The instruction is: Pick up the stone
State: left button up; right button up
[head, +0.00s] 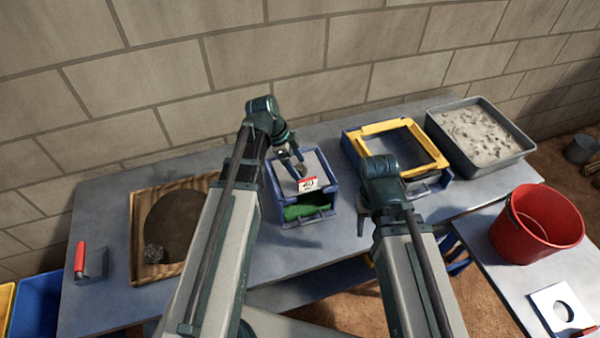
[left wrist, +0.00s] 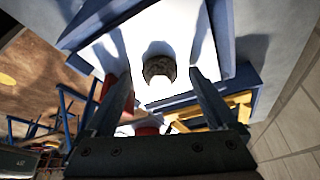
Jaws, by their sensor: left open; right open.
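A small dark stone (left wrist: 158,68) sits on a white surface in the left wrist view, between my two finger tips and apart from both. My left gripper (head: 296,164) is open above the blue box (head: 274,191) with a pale top; the stone (head: 302,170) shows small and partly hidden at its fingertips in the head view.
A yellow-framed blue bin (head: 372,131) and a grey tub of pale gravel (head: 520,150) stand behind right. A red bucket (head: 537,224) is at right on a lower table beside a white plate with a hole (head: 545,301).

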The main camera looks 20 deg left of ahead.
pick_arm(q)
grip_shut()
dwell(0.3)
notch_tip(320, 180, up, 10)
jog(key=p, duration=1)
jog(key=b, duration=0.6)
send_over(298, 166)
notch_tip(298, 166, down, 6)
jog(key=shift+r, duration=0.25)
jog(key=shift+r+p, duration=0.15)
jog(key=shift+p, duration=0.25)
